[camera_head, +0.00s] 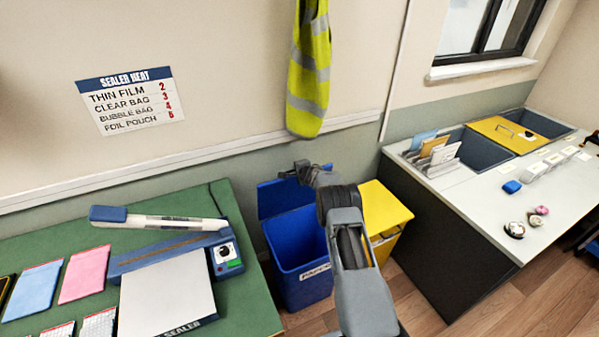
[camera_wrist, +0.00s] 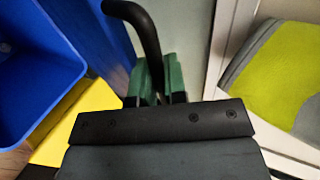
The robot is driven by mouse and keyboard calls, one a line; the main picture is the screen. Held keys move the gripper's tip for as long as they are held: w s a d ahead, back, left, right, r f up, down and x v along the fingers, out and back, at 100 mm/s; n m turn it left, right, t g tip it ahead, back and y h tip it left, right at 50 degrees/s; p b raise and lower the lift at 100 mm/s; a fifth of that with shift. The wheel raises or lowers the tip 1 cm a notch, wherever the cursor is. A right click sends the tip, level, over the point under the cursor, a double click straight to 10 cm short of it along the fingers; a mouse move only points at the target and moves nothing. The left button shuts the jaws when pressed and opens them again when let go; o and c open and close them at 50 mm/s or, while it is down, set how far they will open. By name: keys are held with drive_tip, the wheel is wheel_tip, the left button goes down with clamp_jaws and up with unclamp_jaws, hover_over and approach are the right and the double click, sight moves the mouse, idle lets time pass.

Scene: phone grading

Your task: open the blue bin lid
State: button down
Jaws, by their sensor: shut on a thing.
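The blue bin (camera_head: 302,268) stands on the floor between the green table and the white counter. Its lid (camera_head: 278,197) is swung up at the back, and the opening shows. My gripper (camera_head: 303,170) is at the lid's upper edge. In the wrist view, my gripper (camera_wrist: 158,76) has its green fingers shut on a curved black handle (camera_wrist: 137,17) beside the raised blue lid (camera_wrist: 100,40). The blue bin's open inside (camera_wrist: 38,65) shows at left. The exact finger contact is partly hidden by the gripper body.
A yellow bin (camera_head: 384,208) with its lid down stands right of the blue bin. A green table (camera_head: 245,300) with a sealer is at left, a counter (camera_head: 560,190) at right. A yellow vest (camera_head: 309,85) hangs on the wall above my gripper.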

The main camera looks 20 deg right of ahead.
drive_tip(key=shift+w+d+r, duration=0.1)
drive_tip(key=shift+w+r, duration=0.05)
drive_tip(key=shift+w, duration=0.2)
drive_tip(key=c, duration=1.2)
unclamp_jaws()
drive_tip(key=b+v, duration=0.3)
drive_tip(key=v, duration=1)
drive_tip(key=shift+s+r, duration=0.2)
drive_tip(key=shift+s, duration=0.15)
